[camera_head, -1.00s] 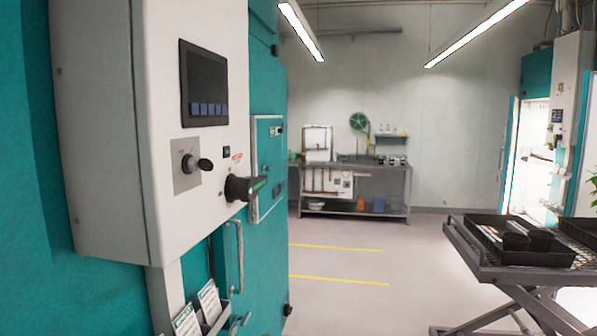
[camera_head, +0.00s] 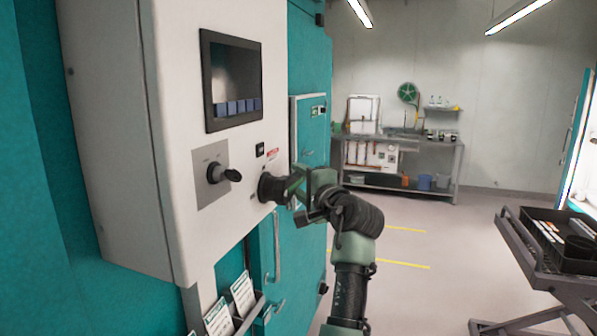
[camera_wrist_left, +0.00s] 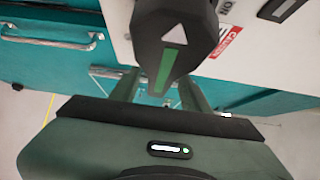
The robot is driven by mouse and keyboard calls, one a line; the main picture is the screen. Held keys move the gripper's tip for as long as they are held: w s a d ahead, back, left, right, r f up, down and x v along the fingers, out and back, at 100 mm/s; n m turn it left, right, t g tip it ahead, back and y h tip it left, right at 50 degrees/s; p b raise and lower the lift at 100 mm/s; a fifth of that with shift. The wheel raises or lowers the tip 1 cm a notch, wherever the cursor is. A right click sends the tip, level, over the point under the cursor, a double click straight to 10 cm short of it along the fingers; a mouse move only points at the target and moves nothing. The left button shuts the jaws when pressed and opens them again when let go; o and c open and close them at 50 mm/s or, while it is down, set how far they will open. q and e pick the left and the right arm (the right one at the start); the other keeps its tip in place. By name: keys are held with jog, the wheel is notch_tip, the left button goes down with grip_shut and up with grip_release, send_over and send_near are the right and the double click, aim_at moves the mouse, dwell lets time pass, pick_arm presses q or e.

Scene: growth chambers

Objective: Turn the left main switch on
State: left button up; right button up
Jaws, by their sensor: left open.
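A white control box (camera_head: 120,130) hangs on the teal chamber at the left. On its lower right is a black rotary switch handle (camera_head: 268,187). In the left wrist view this handle (camera_wrist_left: 172,30) shows a green stripe and a pale arrowhead, with the word ON printed beside it. My left gripper (camera_head: 292,189) is open right at this handle. In the wrist view its two fingers lie on either side of the handle's narrow end; contact cannot be told. The gripper partly hides the handle in the head view. My right gripper is not in view.
A second black knob (camera_head: 216,173) on a grey plate sits left of the handle, below a dark screen (camera_head: 231,80). Card holders (camera_head: 240,310) hang below the box. A cart with black trays (camera_head: 560,250) stands at the right. Floor between is clear.

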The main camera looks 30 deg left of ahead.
pick_arm(q)
jog(key=shift+x, duration=1.1)
jog(key=shift+w+d+f, duration=0.1)
jog(key=shift+d, duration=0.05)
jog(key=shift+c, duration=1.3)
grip_shut()
